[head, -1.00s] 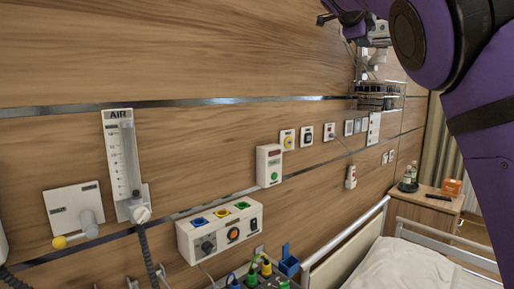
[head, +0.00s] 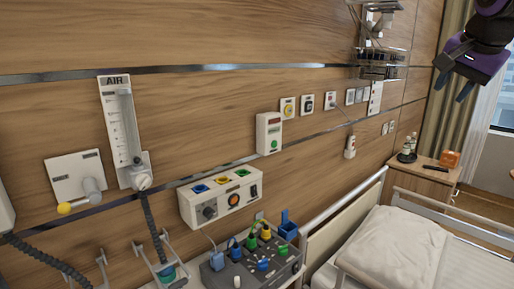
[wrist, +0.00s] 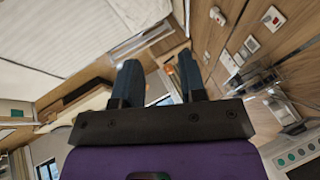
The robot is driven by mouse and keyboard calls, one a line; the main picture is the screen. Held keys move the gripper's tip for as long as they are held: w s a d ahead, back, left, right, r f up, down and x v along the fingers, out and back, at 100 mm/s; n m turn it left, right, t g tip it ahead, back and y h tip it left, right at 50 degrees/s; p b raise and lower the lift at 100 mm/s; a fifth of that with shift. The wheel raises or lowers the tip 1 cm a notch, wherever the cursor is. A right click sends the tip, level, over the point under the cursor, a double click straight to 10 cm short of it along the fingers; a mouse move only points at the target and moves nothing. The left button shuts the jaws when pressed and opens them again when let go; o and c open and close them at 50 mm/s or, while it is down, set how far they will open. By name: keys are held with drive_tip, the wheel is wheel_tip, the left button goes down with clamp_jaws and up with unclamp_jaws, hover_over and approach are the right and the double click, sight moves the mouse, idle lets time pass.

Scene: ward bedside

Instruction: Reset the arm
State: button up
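My gripper (head: 452,75) is at the upper right of the head view, up in the air beyond the bed, with its purple wrist above it. Its two dark blue fingers point down and are spread apart. In the wrist view the two fingers of my gripper (wrist: 158,80) stand apart with nothing between them. No object is held. Most of my arm is out of the head view.
The wood wall carries an AIR flowmeter (head: 122,132), a socket box (head: 221,196) and a wire rack (head: 381,65). A grey device with coloured plugs (head: 252,262) stands below. A bed (head: 395,246) and a bedside cabinet (head: 425,181) are at the right.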

drive_tip(key=s+a+f+n, duration=0.3)
drive_tip(key=s+f, duration=0.1)
drive_tip(key=s, duration=0.3)
drive_tip(key=s+a+f+n, duration=0.3)
drive_tip(key=s+f+n, duration=0.1)
drive_tip(key=s, duration=0.3)
drive_tip(key=s+a+f+n+g, duration=0.1)
drive_tip(key=s+a+f+n, duration=0.2)
drive_tip(key=s+f, duration=0.3)
drive_tip(key=shift+s+a+n+y, duration=0.25)
drive_tip(key=shift+s+n+y, duration=0.2)
drive_tip(key=shift+s, duration=0.4)
